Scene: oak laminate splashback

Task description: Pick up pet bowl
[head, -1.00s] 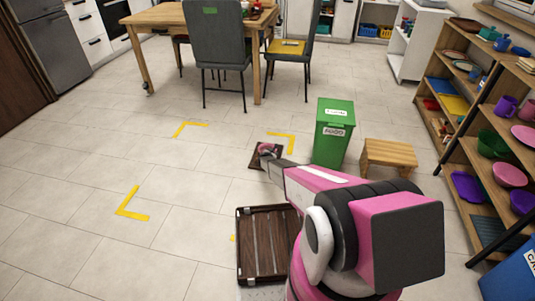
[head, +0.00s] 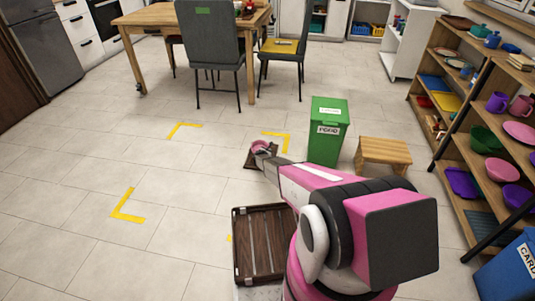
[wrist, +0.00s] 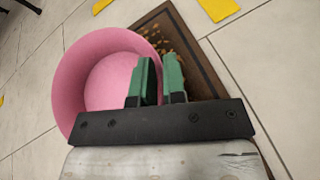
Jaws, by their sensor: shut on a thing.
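The pet bowl (wrist: 95,85) is pink and round, and its inside faces the wrist camera. My gripper (wrist: 159,60) is shut on the bowl's right-hand wall, with one green finger inside the bowl and one outside. In the head view the bowl (head: 261,146) is a small pink shape at the end of my arm, partly hidden by the gripper. A dark brown mat (wrist: 205,65) with a food-coloured pattern lies on the floor beneath and beside the bowl. The bowl appears to be above the mat; the gap is hard to judge.
A green bin (head: 328,135) and a wooden stool (head: 384,152) stand right of my arm. A brown slatted crate (head: 236,260) is close in front. Shelves (head: 462,160) line the right. A table (head: 140,20) and chairs are behind. Open floor with yellow corner marks lies left.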

